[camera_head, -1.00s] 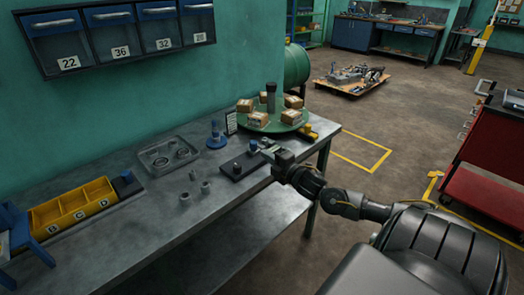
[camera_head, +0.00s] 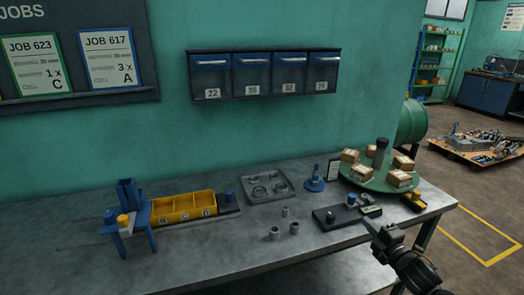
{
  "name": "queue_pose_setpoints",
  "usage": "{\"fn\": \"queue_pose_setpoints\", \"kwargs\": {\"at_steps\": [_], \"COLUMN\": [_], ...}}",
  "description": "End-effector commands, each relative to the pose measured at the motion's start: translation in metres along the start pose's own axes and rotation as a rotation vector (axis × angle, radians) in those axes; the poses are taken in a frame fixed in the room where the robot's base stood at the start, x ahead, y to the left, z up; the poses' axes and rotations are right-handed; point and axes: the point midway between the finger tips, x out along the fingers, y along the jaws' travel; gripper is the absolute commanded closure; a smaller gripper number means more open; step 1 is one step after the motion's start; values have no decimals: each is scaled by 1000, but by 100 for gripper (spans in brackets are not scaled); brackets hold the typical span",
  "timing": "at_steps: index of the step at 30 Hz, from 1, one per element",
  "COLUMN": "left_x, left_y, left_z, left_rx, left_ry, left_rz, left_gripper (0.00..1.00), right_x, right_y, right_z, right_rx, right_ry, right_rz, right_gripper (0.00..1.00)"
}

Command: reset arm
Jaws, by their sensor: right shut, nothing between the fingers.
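My right gripper (camera_head: 374,222) reaches in from the lower right. Its fingers are at the front right of the workbench (camera_head: 200,252), near a dark block (camera_head: 337,216) with a blue-topped part on it. The fingers are small in view, shut and empty. The wrist and forearm run down to the bottom right edge. My left gripper and arm are not in view.
A green turntable (camera_head: 375,181) with several boxes stands at the bench's right end. A grey tray (camera_head: 268,198), small metal cylinders (camera_head: 294,228), a yellow bin (camera_head: 183,206) and a blue stand (camera_head: 131,222) are on the bench. Wall drawers (camera_head: 265,75) hang above.

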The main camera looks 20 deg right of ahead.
Motion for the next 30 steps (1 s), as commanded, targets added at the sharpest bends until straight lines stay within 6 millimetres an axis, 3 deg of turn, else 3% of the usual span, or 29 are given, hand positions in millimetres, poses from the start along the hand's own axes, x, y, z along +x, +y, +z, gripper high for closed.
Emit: {"fn": "queue_pose_setpoints", "kwargs": {"at_steps": [4,7,12,15,21,30], "left_x": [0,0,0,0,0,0], "left_y": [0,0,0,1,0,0], "left_z": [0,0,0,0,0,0], "left_rx": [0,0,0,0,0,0], "left_ry": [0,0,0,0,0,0], "left_rz": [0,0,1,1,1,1], "left_gripper": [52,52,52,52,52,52], "right_x": [-9,-30,-100,-140,-203,-280], "right_y": [-20,-57,-132,-156,-176,-176], "right_z": [-10,-34,-102,-135,-181,-231], "right_rx": [78,242,636,805,1015,1215], "right_ry": [-26,-85,-276,-391,-578,-833], "right_rz": [-56,-174,-478,-620,-814,-1018], "right_gripper": [100,100,100,100,100,100]}}
